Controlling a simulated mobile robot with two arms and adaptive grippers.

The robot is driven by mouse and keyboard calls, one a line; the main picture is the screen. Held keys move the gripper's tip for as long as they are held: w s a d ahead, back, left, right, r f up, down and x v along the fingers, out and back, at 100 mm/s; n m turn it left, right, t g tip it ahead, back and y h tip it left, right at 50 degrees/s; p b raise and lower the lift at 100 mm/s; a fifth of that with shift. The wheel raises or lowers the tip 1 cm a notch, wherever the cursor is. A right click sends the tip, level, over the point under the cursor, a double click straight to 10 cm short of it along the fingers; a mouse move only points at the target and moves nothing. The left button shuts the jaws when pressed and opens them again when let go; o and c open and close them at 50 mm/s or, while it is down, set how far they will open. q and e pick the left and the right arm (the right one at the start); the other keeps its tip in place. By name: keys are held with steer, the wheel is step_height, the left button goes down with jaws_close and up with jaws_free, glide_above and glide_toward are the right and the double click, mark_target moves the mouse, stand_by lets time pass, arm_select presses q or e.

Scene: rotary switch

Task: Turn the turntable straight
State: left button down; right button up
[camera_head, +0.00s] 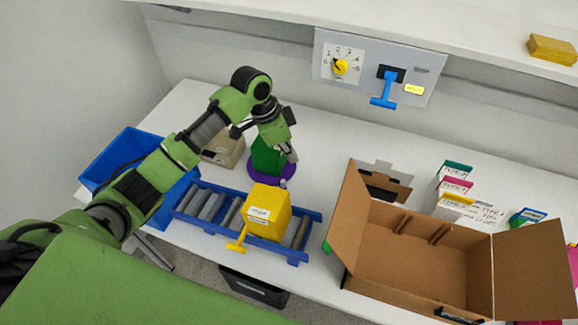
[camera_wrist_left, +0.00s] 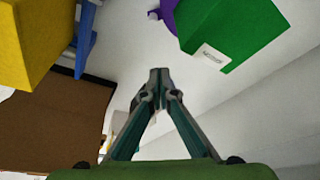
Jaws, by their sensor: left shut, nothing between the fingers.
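The purple turntable (camera_head: 268,178) sits on the white table behind the conveyor. A green box (camera_head: 266,157) stands on it, looking turned at an angle, partly hidden by my left arm. My left gripper (camera_head: 292,157) points down at the right side of the green box, with its fingers closed and empty. I cannot tell from the head view whether it touches the box. In the left wrist view the shut fingertips (camera_wrist_left: 160,76) are apart in the picture from the green box (camera_wrist_left: 235,30), and a purple edge (camera_wrist_left: 167,14) shows at the top. My right gripper is not in view.
A blue roller conveyor (camera_head: 312,219) carries a yellow box (camera_head: 268,210) in front of the turntable. A blue bin (camera_head: 125,150) is at left, an open cardboard box (camera_head: 400,245) at right. A wall panel (camera_head: 430,70) holds a yellow knob (camera_head: 340,67) and blue lever (camera_head: 384,95).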

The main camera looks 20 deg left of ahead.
arm_select(q)
steer(key=p, duration=0.2)
glide_above(288, 176)
steer(key=s+d, duration=0.1)
steer(key=d, duration=0.4)
steer(key=f, duration=0.8)
steer(key=shift+a+f, duration=0.2)
steer(key=shift+a, duration=0.05)
steer(key=s+a+p, duration=0.1)
steer(key=a+p, duration=0.1)
steer(key=shift+s+a+r, duration=0.1)
steer(key=shift+s+a, duration=0.25)
steer(key=shift+s, duration=0.05)
steer(key=shift+s+a, duration=0.25)
steer(key=shift+a, duration=0.1)
steer(key=shift+w, duration=0.1)
